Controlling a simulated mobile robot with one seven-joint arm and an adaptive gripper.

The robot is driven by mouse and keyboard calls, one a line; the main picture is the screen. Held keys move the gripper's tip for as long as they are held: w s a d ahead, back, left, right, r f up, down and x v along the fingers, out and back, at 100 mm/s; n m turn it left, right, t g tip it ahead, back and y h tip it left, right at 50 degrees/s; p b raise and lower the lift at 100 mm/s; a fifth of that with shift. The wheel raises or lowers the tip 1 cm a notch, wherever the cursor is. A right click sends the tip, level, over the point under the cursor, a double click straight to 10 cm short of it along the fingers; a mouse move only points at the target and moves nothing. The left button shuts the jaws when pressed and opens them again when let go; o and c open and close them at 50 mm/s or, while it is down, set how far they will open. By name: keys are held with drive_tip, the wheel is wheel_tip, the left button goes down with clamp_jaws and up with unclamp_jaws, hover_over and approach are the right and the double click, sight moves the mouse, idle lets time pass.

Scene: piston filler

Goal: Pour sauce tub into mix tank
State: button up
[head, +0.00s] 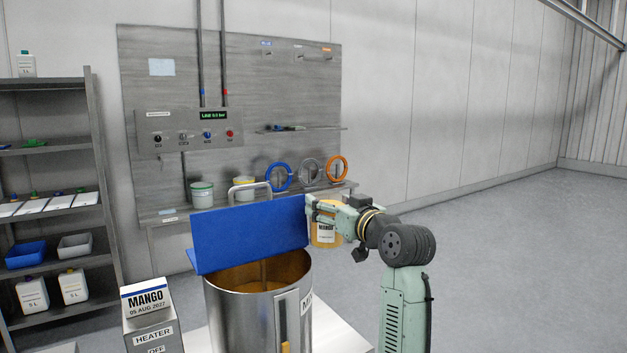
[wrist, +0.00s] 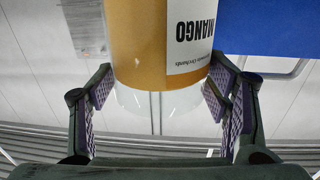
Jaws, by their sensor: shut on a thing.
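My gripper (head: 322,212) is shut on the sauce tub (head: 326,236), a clear tub of orange sauce with a white MANGO label. The tub looks upright in the head view and hangs just right of the mix tank, beside the blue panel. In the wrist view the tub (wrist: 150,45) sits between the two finger pads, its label upside down. The mix tank (head: 235,310) is a steel cylinder, open at the top, with orange contents and a vertical rod inside. The blue panel (head: 248,236) stands along the tank's back rim.
A heater box (head: 152,320) with a MANGO date card stands left of the tank. A steel back panel (head: 250,100) holds controls, a shelf with two tubs, and blue, grey and orange rings. A shelf rack (head: 95,150) is at far left. The floor (head: 520,260) at right is clear.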

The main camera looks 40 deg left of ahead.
drive_tip(key=s+r+n+g, duration=0.1)
drive_tip(key=s+r, duration=0.4)
drive_tip(key=r, duration=0.1)
drive_tip(key=s+a+f+n+b, duration=0.3)
drive_tip(key=s+f+n+b, duration=0.2)
drive_tip(key=n, duration=1)
drive_tip(key=shift+s+f+y, duration=0.3)
drive_tip(key=shift+s+f, duration=0.95)
drive_tip(key=shift+f, duration=1.05)
drive_tip(key=shift+s+a+f+n+b, duration=0.1)
drive_tip(key=shift+s+f+n+b, duration=0.3)
drive_tip(key=shift+n+b, duration=0.5)
drive_tip(key=shift+s+a+f+n+b, duration=0.1)
drive_tip(key=shift+s+f+n+b, duration=0.15)
drive_tip(key=shift+f+n+b, duration=0.45)
drive_tip(key=shift+s+a+f+n+b, duration=0.1)
drive_tip(key=shift+s+f+n+b, duration=0.2)
drive_tip(key=shift+n+b, duration=0.8)
drive_tip(key=shift+w+d, duration=0.1)
